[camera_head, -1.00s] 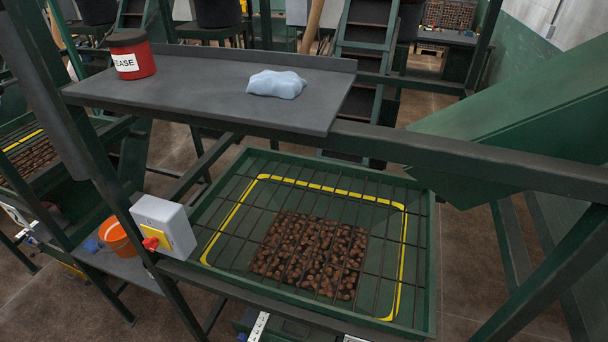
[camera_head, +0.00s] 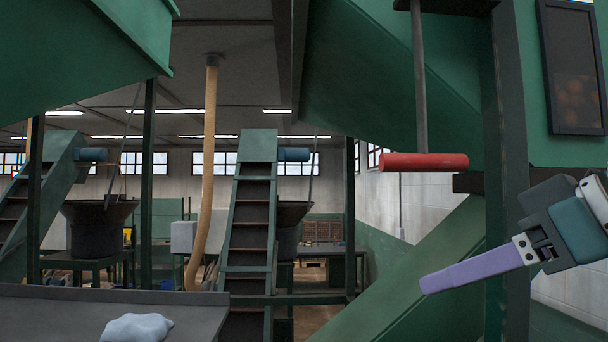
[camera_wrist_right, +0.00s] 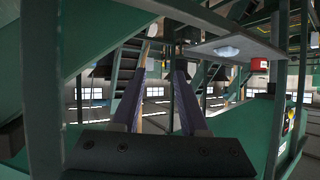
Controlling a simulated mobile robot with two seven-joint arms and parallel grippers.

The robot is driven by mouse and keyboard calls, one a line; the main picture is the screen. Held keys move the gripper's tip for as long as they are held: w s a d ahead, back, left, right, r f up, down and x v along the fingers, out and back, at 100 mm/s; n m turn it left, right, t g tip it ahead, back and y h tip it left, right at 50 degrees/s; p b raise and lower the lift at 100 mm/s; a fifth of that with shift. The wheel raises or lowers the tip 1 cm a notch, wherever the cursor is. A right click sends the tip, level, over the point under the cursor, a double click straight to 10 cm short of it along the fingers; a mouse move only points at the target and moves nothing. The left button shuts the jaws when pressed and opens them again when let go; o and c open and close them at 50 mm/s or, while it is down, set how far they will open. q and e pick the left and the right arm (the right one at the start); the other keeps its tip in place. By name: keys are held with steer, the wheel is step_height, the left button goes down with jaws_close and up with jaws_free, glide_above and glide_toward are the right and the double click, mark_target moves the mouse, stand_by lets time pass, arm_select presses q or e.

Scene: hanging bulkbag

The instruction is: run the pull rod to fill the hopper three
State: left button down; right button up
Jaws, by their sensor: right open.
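The pull rod hangs down as a grey bar with a red crosswise handle (camera_head: 424,162) at its lower end, right of centre in the head view. Behind it is a large green hopper body (camera_head: 465,60). A dark-framed window (camera_head: 572,75) on the green panel at right shows brownish contents. My right gripper (camera_head: 428,284) is below and to the right of the red handle, apart from it, its lilac fingers pointing left. In the right wrist view my right gripper (camera_wrist_right: 160,75) has its fingers spread with nothing held between them. My left gripper is not in view.
A dark upright post (camera_head: 508,150) stands beside my right gripper. A sloping green chute (camera_head: 400,275) runs below the handle. A grey shelf (camera_head: 50,315) with a pale blue cloth (camera_head: 136,328) lies at lower left. A stepped conveyor (camera_head: 248,220) stands behind.

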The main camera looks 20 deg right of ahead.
mark_target(427, 138)
steer(key=d+r+t, duration=0.1)
steer(key=r, duration=0.3)
steer(key=r+n+t+y+b, duration=0.1)
steer(key=r+t, duration=0.1)
steer(key=r, duration=0.3)
steer(key=d+r+t+y, duration=0.1)
steer(key=r+t, duration=0.1)
steer(key=r, duration=0.3)
steer(key=shift+w+d+n, duration=0.25)
steer(key=shift+d+n, duration=0.05)
steer(key=shift+d, duration=0.05)
steer(key=x, duration=0.8)
steer(key=shift+w+r, duration=0.1)
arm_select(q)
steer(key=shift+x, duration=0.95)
arm_select(e)
steer(key=shift+w+a, duration=0.15)
steer(key=shift+w, duration=0.2)
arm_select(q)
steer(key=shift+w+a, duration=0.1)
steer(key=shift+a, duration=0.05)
arm_select(e)
steer(key=shift+c, duration=0.4)
steer(key=c, duration=0.6)
jaws_close()
